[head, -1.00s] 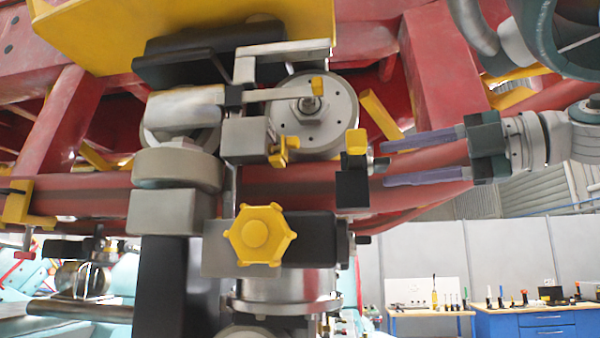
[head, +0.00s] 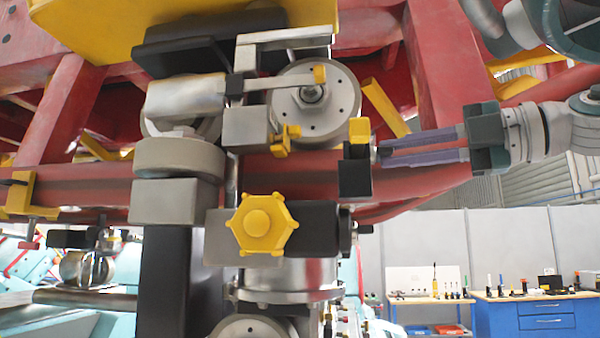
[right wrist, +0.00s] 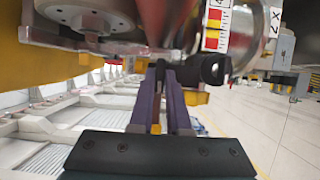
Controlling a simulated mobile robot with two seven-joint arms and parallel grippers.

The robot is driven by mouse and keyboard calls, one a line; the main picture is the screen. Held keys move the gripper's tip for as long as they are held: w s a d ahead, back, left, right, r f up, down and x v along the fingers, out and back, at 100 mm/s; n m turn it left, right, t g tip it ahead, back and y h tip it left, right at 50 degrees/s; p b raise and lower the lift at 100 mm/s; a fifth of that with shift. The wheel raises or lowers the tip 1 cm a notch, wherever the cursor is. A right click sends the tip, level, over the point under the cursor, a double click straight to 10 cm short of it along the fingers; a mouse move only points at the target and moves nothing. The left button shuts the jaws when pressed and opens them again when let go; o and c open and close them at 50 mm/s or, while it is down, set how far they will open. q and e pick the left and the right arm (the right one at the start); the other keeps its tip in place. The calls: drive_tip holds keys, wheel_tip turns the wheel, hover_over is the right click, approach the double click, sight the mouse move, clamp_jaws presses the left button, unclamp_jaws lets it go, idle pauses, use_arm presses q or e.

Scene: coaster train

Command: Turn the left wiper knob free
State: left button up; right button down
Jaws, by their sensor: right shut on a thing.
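The left wiper knob (head: 374,152) is a small grey stub on the right side of a black block (head: 355,178) with a yellow tab on top. I take this stub for the named knob; the fingers mostly hide it. My right gripper (head: 382,154) comes in from the right with purple fingers shut on the stub. In the right wrist view the fingers (right wrist: 168,66) run up to a dark cylindrical part, and the grip itself is hard to make out. My left gripper is not in view.
A yellow star-shaped handwheel (head: 261,222) sits below and left of the block. A grey wheel (head: 335,110) and yellow clips (head: 286,136) are close above left. The red frame tube (head: 425,180) runs behind my fingers. A blue workbench (head: 535,320) stands far back.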

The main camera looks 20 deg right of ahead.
idle(0.3)
drive_tip(key=shift+w+d+f+n+g+y+b, duration=0.15)
drive_tip(key=shift+n+g+y+b, duration=0.35)
drive_tip(key=shift+n+y+b, duration=2.15)
drive_tip(key=shift+w+f+n+g+y+b, duration=0.1)
drive_tip(key=shift+n+g+y+b, duration=0.3)
drive_tip(key=shift+n, duration=4.55)
drive_tip(key=shift+w+d+f+n+g+y+b, duration=0.15)
drive_tip(key=shift+n+g+y+b, duration=0.85)
drive_tip(key=shift+n, duration=2.8)
drive_tip(key=shift+a+y+b, duration=0.1)
drive_tip(key=shift+y+b, duration=0.25)
drive_tip(key=shift+f, duration=0.1)
drive_tip(key=c, duration=0.9)
unclamp_jaws()
drive_tip(key=shift+t, duration=0.4)
